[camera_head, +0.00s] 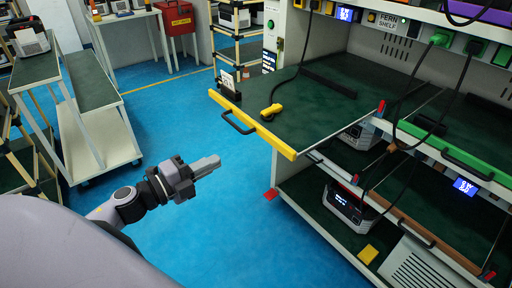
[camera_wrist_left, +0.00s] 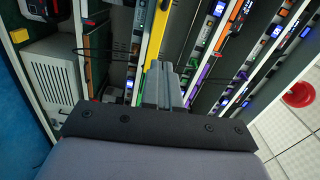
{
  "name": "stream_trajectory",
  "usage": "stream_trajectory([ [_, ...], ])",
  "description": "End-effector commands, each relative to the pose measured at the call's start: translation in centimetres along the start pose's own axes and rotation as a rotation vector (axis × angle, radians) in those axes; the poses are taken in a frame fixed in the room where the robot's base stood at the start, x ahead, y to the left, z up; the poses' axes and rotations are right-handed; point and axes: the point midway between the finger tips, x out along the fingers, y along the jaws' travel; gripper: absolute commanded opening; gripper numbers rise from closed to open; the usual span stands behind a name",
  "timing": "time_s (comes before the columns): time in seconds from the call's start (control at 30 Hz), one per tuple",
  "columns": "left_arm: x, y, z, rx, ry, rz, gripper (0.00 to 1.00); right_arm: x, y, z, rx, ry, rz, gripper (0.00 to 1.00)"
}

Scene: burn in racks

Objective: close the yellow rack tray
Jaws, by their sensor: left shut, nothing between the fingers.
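The yellow rack tray is a green-topped shelf tray (camera_head: 300,100) with a yellow front edge (camera_head: 250,124) and a dark handle (camera_head: 238,122). It sticks out of the rack toward the aisle in the head view. A yellow connector (camera_head: 271,111) on a cable lies on it. My left gripper (camera_head: 207,166) is shut and empty, in front of and below the yellow edge, apart from it. In the left wrist view the shut fingers (camera_wrist_left: 161,85) point toward the rack, and a yellow strip (camera_wrist_left: 158,35) shows beyond them. My right gripper is not in view.
A green-edged tray (camera_head: 455,160) is to the right, with black cables hanging in front. Lower shelves hold devices (camera_head: 350,205). A grey bench cart (camera_head: 95,120) stands at left and a red box (camera_head: 178,17) at the back. The blue floor (camera_head: 180,100) between is clear.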

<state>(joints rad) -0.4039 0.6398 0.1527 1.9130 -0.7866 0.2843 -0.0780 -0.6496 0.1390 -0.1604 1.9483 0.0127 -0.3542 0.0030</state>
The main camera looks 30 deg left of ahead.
Motion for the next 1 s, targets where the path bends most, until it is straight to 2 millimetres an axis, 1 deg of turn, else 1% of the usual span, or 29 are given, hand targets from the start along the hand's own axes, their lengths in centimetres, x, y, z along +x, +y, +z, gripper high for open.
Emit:
stream_trajectory([
  [0.1,0.4,-0.5,0.2,0.067,0.027,0.0,0.0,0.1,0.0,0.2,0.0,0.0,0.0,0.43],
  [0.27,1.6,-0.7,0.2,0.071,0.028,-0.001,0.0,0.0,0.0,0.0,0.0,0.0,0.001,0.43],
  [1.0,11.0,-0.7,0.0,0.064,0.025,-0.001,0.0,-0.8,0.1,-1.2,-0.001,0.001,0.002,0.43],
])
